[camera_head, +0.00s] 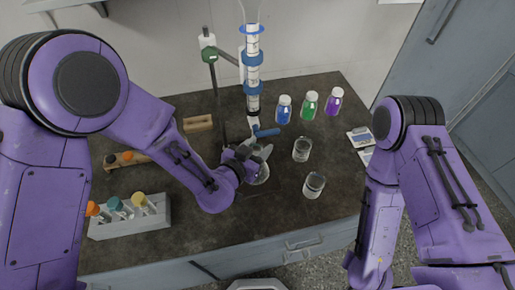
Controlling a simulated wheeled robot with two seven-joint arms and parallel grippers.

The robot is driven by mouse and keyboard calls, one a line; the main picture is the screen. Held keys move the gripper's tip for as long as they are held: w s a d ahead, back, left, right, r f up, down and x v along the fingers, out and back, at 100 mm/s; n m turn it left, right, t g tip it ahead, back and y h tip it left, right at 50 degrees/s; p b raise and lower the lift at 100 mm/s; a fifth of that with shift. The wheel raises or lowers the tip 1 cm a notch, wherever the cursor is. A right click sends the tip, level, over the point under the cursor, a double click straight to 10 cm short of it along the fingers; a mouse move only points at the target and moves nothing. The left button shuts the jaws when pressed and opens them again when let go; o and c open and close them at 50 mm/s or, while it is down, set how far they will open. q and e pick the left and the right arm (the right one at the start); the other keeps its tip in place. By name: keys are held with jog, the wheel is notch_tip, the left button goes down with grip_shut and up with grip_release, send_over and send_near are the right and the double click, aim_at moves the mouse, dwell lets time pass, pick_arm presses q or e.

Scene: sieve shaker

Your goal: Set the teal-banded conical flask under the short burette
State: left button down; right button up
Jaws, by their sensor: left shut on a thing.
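My left gripper (255,153) is shut on a clear glass conical flask (261,174), whose rounded body shows just below and right of the fingers. The gripper hides the flask's neck, and I cannot make out a teal band. A burette (252,75) with blue bands hangs upright from a stand (216,90) with a green clamp. Its blue tap (266,133) is just above the gripper. The flask is close below the tap, but I cannot tell whether it is directly under the tip. My right arm hangs at the right; its gripper is not in view.
Blue (284,110), green (308,106) and purple (333,102) bottles stand at the back right. Two glass beakers (301,150) (314,186) stand right of the flask. A rack (155,215) with coloured tops is at front left. A wooden block (198,123) lies behind. A balance (360,137) is at right.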

pick_arm(q)
jog(key=c, duration=1)
grip_release()
jog(key=shift+s+f, duration=0.1)
jog(key=shift+s, duration=0.05)
jog(key=o, duration=0.4)
jog(key=shift+o, duration=0.2)
jog(key=shift+a, duration=0.1)
